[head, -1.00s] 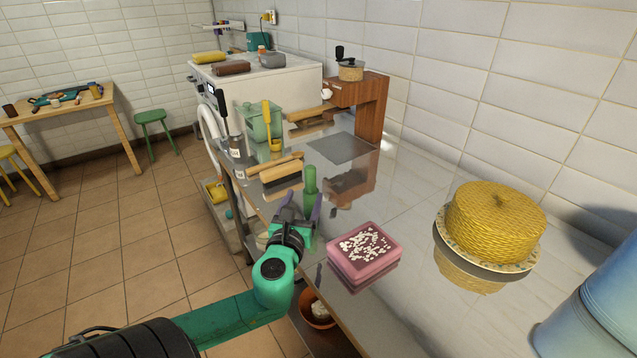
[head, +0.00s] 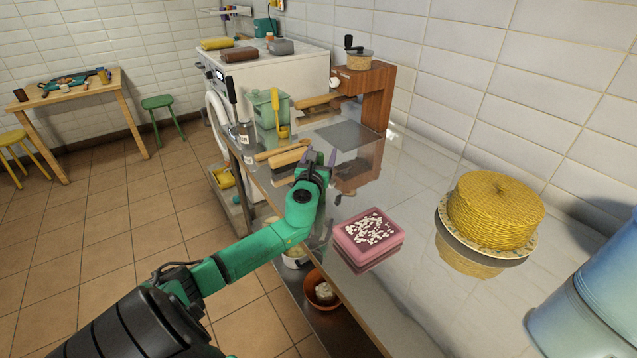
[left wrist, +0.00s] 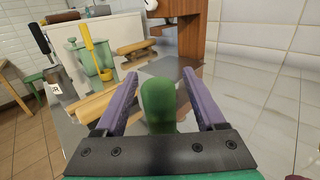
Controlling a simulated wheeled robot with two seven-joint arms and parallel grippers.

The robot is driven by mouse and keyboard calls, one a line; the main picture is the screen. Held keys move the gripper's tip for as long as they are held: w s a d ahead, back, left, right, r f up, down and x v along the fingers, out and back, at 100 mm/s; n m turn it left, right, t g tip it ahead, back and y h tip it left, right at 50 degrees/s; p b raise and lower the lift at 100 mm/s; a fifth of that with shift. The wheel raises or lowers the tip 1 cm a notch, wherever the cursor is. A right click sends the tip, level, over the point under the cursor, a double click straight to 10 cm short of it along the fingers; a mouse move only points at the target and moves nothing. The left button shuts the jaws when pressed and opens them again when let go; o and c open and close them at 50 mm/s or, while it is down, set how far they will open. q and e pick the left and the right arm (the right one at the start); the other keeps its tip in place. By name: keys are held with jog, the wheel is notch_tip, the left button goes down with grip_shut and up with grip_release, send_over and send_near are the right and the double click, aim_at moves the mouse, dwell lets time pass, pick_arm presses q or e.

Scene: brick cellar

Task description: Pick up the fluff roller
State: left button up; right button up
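A green, rounded, capsule-like thing, which I take to be the fluff roller (left wrist: 158,105), shows in the left wrist view between my left gripper's purple fingers. My left gripper (left wrist: 161,74) is open, with a finger on each side of it and a visible gap to both. I cannot tell how far down the fingers reach along it. My right gripper is in neither view.
Wooden-handled tools (head: 285,155) lie left of the gripper. A green canister (head: 268,106) and a wooden grinder (head: 365,95) stand beyond. A pink box (head: 368,236) with white bits sits nearer, and a yellow woven dome (head: 495,210) stands at right. Bare counter lies between.

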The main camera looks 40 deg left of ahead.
pick_arm(q)
jog(key=shift+s, duration=0.1)
jog(key=c, duration=1)
grip_shut()
jog(key=shift+r, duration=0.15)
